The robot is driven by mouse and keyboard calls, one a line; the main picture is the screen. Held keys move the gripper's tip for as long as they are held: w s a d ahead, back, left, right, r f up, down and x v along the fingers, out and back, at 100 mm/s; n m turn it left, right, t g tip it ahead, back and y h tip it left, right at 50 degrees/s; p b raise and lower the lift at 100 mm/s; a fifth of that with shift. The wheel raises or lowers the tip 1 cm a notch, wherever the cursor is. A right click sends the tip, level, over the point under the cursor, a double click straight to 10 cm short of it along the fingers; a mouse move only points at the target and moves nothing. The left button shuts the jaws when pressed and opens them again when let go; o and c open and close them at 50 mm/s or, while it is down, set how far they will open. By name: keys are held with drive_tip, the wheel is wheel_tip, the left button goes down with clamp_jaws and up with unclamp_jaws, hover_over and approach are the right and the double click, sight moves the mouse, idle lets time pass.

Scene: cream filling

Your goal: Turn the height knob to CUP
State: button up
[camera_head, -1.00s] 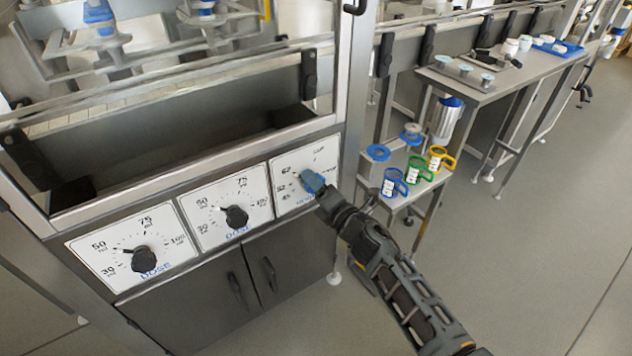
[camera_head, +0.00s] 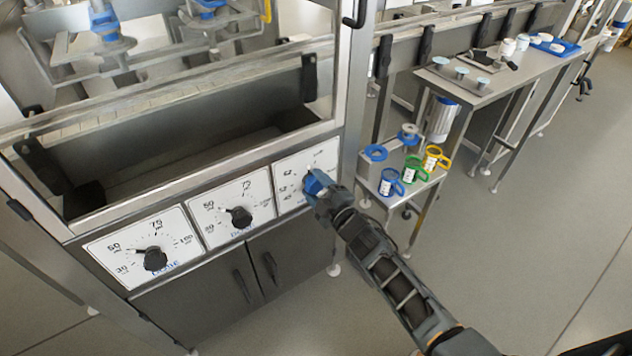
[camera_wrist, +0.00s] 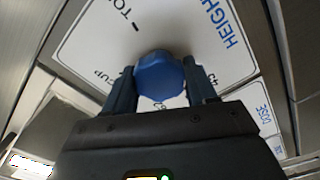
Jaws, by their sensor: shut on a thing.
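The blue height knob (camera_wrist: 160,72) sits on a white panel (camera_wrist: 90,38) lettered HEIGHT, between my two fingers in the wrist view. My gripper (camera_wrist: 163,84) is shut on it, one finger on each side. The CUP mark shows beside the left finger, and a mark starting "TO" lies farther up the panel. The knob's pointer direction cannot be made out. In the head view my gripper (camera_head: 319,187) reaches the right-hand panel (camera_head: 293,168) and covers part of it and most of the knob.
Two white DOSE panels with black knobs (camera_head: 154,259) (camera_head: 239,217) are left of the height panel. Cabinet doors (camera_head: 255,270) are below. At right, a small stand holds blue, green and yellow cups (camera_head: 413,168). Open floor lies at the lower right.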

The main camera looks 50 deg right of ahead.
drive_tip(key=m, duration=0.1)
drive_tip(key=m+p, duration=0.1)
drive_tip(key=m, duration=0.1)
drive_tip(key=m+p, duration=0.1)
drive_tip(key=shift+a+m, duration=0.25)
drive_tip(key=shift+m, duration=0.05)
drive_tip(key=shift+w, duration=0.1)
idle(0.4)
drive_tip(key=o, duration=1)
drive_tip(key=shift+d, duration=0.1)
drive_tip(key=shift+s, duration=0.4)
drive_tip(key=v, duration=0.7)
drive_tip(key=shift+b, duration=0.35)
drive_tip(key=shift+r, duration=0.1)
